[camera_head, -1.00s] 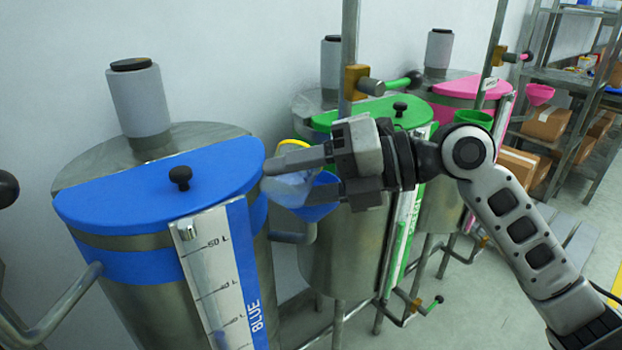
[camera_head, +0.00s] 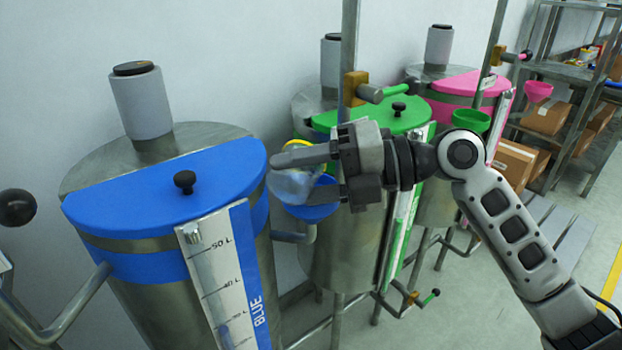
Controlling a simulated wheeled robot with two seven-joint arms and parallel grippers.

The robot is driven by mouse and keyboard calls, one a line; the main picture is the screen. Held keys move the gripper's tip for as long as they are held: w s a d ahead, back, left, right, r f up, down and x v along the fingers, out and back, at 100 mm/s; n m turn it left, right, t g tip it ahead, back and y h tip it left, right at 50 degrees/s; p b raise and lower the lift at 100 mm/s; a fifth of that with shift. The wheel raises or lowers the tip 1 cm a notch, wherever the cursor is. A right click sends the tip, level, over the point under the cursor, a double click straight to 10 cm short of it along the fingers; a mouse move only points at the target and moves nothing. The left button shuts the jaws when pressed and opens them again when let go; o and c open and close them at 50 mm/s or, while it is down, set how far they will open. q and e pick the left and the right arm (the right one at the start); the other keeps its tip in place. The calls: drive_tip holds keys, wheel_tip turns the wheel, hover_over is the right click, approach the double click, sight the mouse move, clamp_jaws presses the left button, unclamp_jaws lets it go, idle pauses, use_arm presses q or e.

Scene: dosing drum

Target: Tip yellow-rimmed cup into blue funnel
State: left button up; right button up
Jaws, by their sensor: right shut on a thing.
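The yellow-rimmed cup (camera_head: 288,184) is clear and shows between the jaws of my right gripper (camera_head: 292,178). Its yellow rim shows just above the upper finger. The gripper is shut on the cup, and its fingers hide part of it; I cannot tell exactly how far it is tilted. The blue funnel (camera_head: 312,211) is directly below and behind the cup, right of the blue-lidded drum (camera_head: 130,215). The lower finger covers part of the funnel. Whether cup and funnel touch is unclear. My left gripper is not in view.
The green-lidded drum (camera_head: 345,250) stands behind the cup, with a green funnel (camera_head: 471,121) to its right. A pink-lidded drum (camera_head: 470,84) and a pink funnel (camera_head: 537,90) are farther back. Shelves with boxes (camera_head: 546,117) stand at the right. A vertical pipe (camera_head: 349,45) rises behind the gripper.

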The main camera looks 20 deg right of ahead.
drive_tip(key=shift+w+d+r, duration=0.1)
drive_tip(key=shift+w+r, duration=0.05)
drive_tip(key=shift+r, duration=0.1)
use_arm(q)
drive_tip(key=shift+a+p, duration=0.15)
drive_tip(key=shift+p, duration=0.15)
use_arm(e)
drive_tip(key=shift+f+m+y, duration=0.15)
drive_tip(key=shift+m+y, duration=0.15)
use_arm(q)
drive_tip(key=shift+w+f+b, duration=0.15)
drive_tip(key=shift+b, duration=0.45)
use_arm(e)
drive_tip(key=shift+m, duration=0.3)
drive_tip(key=shift+d+r+m+y+b, duration=0.1)
drive_tip(key=shift+r+m+y+b, duration=0.15)
drive_tip(key=shift+m+b, duration=0.2)
drive_tip(key=shift+f+b, duration=0.4)
drive_tip(key=shift+b, duration=0.25)
drive_tip(key=shift+w+d+r+m, duration=0.1)
drive_tip(key=shift+r+m, duration=0.1)
drive_tip(key=shift+m, duration=0.15)
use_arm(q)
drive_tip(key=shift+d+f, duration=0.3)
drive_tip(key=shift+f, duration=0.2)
use_arm(e)
drive_tip(key=shift+y, duration=0.25)
